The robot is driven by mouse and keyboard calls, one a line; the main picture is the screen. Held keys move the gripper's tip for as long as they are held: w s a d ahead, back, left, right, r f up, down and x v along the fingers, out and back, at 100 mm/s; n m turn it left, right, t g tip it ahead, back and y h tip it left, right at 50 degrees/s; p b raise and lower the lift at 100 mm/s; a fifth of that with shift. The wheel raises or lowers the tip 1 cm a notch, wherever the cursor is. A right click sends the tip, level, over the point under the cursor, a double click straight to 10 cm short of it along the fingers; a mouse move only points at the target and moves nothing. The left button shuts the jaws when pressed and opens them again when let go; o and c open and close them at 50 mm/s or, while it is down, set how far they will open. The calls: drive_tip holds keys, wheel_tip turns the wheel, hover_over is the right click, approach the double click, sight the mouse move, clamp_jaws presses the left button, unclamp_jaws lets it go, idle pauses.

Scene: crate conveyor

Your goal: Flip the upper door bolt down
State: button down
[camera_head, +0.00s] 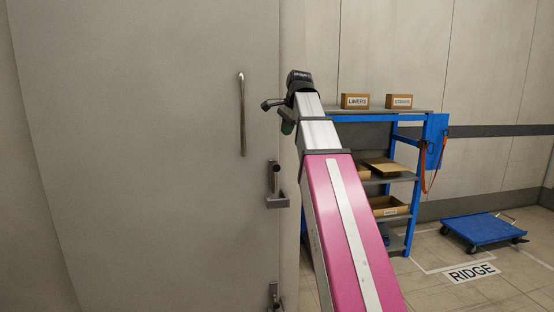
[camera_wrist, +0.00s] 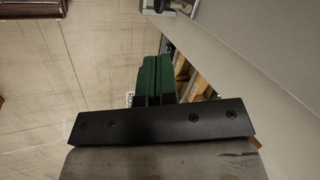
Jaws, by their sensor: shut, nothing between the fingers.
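The large grey door (camera_head: 150,150) fills the left of the head view. The upper bolt (camera_head: 276,180) is at its right edge, below the door handle; its short dark lever appears to point up above a grey bracket. My gripper (camera_head: 288,128) hangs at the end of my arm, above and slightly right of this bolt and apart from it. In the wrist view, the green fingers of my gripper (camera_wrist: 154,80) are together with nothing between them. A small metal fitting (camera_wrist: 172,5) is cut off at the top of that view; I cannot tell which one.
The vertical door handle (camera_head: 242,114) is left of my gripper. A lower bolt (camera_head: 274,297) is cut off at the bottom. A blue shelf rack (camera_head: 396,187) with boxes stands behind my arm. A blue trolley (camera_head: 484,229) is on the open floor at right.

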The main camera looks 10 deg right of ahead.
drive_tip(key=shift+f, duration=0.1)
drive_tip(key=x, duration=1.4)
idle(0.4)
wheel_tip(320, 180, down, 7)
drive_tip(key=shift+f, duration=0.25)
drive_tip(key=shift+s, duration=0.15)
approach(278, 165)
drive_tip(key=shift+s+d+f, duration=0.15)
drive_tip(key=shift+s+f, duration=0.15)
drive_tip(key=shift+s, duration=0.25)
drive_tip(key=shift+s+d+f, duration=0.2)
drive_tip(key=shift+s+f, duration=0.05)
drive_tip(key=shift+s, duration=0.3)
